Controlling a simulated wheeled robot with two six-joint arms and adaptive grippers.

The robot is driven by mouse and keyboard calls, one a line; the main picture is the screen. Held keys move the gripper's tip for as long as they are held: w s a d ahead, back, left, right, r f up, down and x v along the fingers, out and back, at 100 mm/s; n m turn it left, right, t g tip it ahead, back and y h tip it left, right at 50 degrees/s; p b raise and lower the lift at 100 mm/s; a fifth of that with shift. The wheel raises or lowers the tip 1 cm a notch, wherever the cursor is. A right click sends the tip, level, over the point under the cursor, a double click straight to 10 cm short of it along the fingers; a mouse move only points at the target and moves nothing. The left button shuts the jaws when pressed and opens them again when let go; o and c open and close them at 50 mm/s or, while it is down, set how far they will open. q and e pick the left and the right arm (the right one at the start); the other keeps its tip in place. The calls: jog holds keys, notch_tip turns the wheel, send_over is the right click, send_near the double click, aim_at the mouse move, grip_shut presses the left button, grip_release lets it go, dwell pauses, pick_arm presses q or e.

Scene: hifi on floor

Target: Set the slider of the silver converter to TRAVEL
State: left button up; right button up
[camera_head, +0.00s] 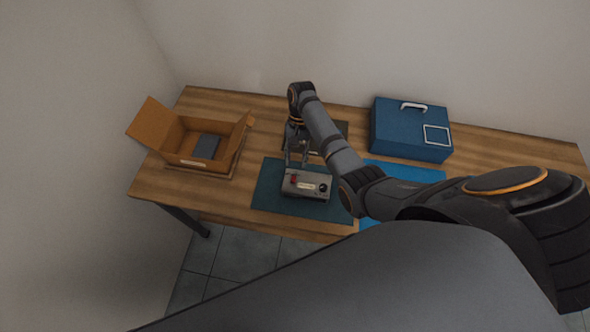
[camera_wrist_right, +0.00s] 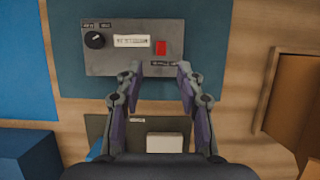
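The silver converter (camera_head: 312,193) lies on a dark teal mat (camera_head: 266,189) on the table. In the right wrist view the converter (camera_wrist_right: 120,62) has a black knob (camera_wrist_right: 95,40), a pale labelled strip (camera_wrist_right: 132,41) and a red switch piece (camera_wrist_right: 161,48). The lettering is too small to read surely, so I cannot tell the slider's setting. My right gripper (camera_head: 296,164) is at the converter's far edge. In its wrist view the gripper (camera_wrist_right: 160,70) is open and empty, its fingertips apart around the edge nearest the red piece. My left gripper is not in view.
An open cardboard box (camera_head: 170,140) with a dark item inside stands at the left. A blue case (camera_head: 400,130) with a handle stands at the back right. A bright blue mat (camera_head: 425,174) lies beside the teal one. A dark panel (camera_wrist_right: 98,124) with a white block (camera_wrist_right: 164,142) lies behind the converter.

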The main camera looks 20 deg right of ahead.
jog(key=v, duration=0.5)
jog(key=shift+w, duration=0.1)
dwell(0.3)
